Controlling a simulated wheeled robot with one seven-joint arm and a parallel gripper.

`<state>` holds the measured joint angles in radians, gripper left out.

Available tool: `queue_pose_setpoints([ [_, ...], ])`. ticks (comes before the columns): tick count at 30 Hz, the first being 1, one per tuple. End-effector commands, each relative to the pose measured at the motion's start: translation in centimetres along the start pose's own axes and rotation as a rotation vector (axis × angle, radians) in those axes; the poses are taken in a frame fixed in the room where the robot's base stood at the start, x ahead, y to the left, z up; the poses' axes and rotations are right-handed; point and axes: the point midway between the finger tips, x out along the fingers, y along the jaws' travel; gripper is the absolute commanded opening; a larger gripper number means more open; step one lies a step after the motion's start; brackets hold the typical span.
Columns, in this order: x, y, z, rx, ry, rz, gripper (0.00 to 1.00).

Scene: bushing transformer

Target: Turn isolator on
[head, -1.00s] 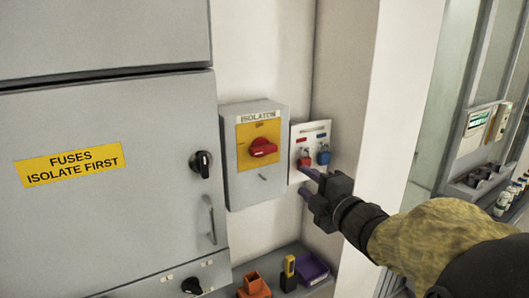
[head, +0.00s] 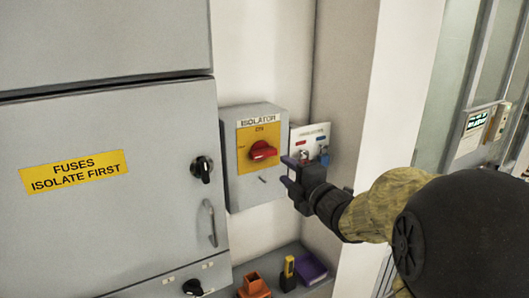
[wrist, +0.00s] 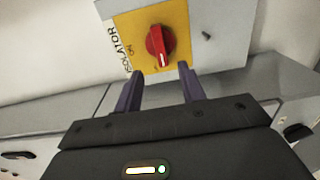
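The isolator is a grey box (head: 275,190) on the wall with a yellow plate (head: 245,165) marked ISOLATOR and ON. Its red rotary handle (head: 262,151) sits in the middle of the plate, lying roughly sideways in the head view. In the wrist view the red handle (wrist: 159,45) shows just beyond and between my fingertips. My gripper (head: 287,171) is open and empty, to the right of the handle and a little below it in the head view. In the wrist view its two purple fingers (wrist: 158,73) stand apart, and no contact with the handle is visible.
A panel with padlocks (head: 322,150) hangs right of the isolator, partly hidden by my gripper. A grey cabinet (head: 110,220) with a black knob (head: 202,168) and a handle stands left. Below, a shelf holds an orange object (head: 254,286), a yellow-black one (head: 288,272) and a purple bin (head: 312,268).

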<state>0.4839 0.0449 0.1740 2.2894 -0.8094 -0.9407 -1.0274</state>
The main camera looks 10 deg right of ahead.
Motion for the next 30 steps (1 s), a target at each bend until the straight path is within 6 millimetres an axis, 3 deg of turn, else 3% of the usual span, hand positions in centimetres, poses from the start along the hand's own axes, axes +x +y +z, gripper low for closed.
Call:
queue_pose_setpoints([
  [18,9.3,0.2,0.0,0.003,0.001,-0.001,0.4],
  [30,10.5,0.0,0.0,0.001,-0.001,0.0,0.4],
])
